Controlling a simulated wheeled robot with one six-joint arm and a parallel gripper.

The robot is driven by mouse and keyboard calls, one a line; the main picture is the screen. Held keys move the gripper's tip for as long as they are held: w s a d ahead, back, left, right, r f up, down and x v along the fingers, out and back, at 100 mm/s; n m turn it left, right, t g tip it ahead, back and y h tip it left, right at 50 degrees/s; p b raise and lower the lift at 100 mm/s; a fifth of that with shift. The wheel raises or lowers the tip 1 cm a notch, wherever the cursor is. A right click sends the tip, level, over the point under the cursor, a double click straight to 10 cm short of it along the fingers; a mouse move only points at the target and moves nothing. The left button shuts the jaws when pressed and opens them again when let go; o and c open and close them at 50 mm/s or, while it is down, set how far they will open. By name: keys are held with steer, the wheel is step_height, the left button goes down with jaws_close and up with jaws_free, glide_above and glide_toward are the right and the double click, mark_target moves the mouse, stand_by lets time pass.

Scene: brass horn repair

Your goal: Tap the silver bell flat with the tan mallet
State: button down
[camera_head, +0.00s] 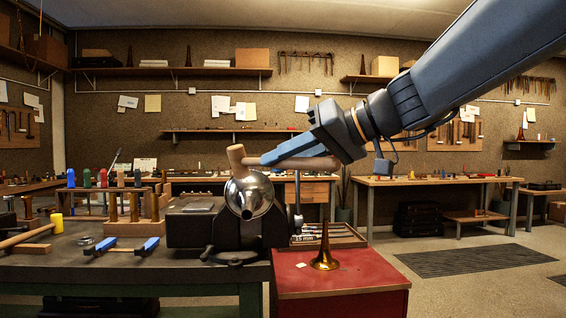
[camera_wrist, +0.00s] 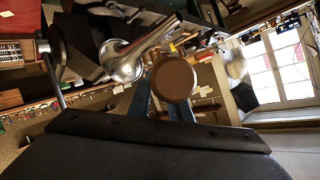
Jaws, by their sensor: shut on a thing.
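The tan mallet (camera_head: 237,162) is held in my gripper (camera_head: 268,159), whose blue fingers are shut on its handle. The handle runs roughly level, and the head is at the left, just above the silver bell. The silver bell (camera_head: 249,193) is round and shiny, mounted at the dark block on the bench edge. I cannot tell whether mallet and bell touch. In the wrist view, a round brown end of the mallet (camera_wrist: 174,80) shows in front of the blue fingers, with the silver bell (camera_wrist: 128,62) to its left.
A red-topped cabinet (camera_head: 345,275) stands right of the bench, with a brass horn bell (camera_head: 325,256) and a tool tray (camera_head: 345,238). Blue-handled tools (camera_head: 148,247) and a rack of coloured handles (camera_head: 105,187) occupy the bench at left. Open floor lies at right.

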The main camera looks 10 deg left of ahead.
stand_by(0.5)
steer(key=shift+w+f+b, duration=0.1)
steer(key=shift+f+b, duration=0.2)
steer(key=shift+b, duration=1.65)
